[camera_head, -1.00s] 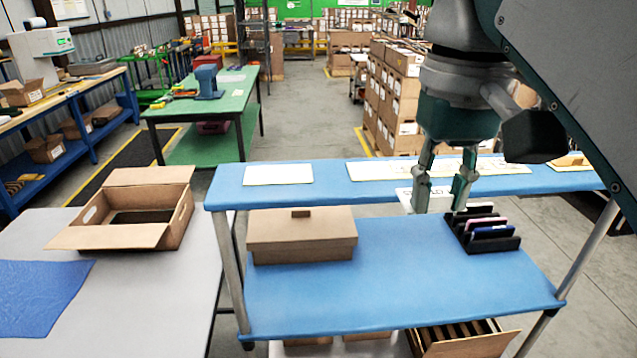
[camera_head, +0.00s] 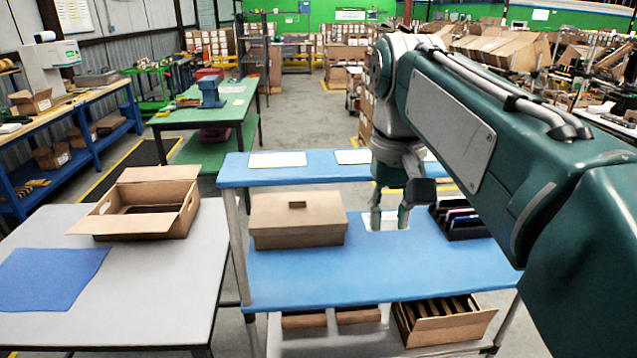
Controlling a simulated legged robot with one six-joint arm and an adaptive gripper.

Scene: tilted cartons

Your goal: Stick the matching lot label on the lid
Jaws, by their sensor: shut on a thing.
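A closed brown carton with a lid (camera_head: 298,208) sits on the left part of the blue shelf (camera_head: 370,275). My gripper (camera_head: 390,218) is just right of the carton, pointing down, shut on a white label (camera_head: 384,226). Any print on the label is too small to read. I cannot tell whether the label touches the shelf. The carton's lid carries a small dark mark near its back edge and no white label on the visible top.
A black rack (camera_head: 455,222) with dark items stands right of my gripper. White sheets (camera_head: 277,159) lie on the upper blue ledge (camera_head: 235,170). An open carton (camera_head: 150,210) and a blue mat (camera_head: 50,278) are on the grey table (camera_head: 150,290). An open divided carton (camera_head: 445,320) sits below.

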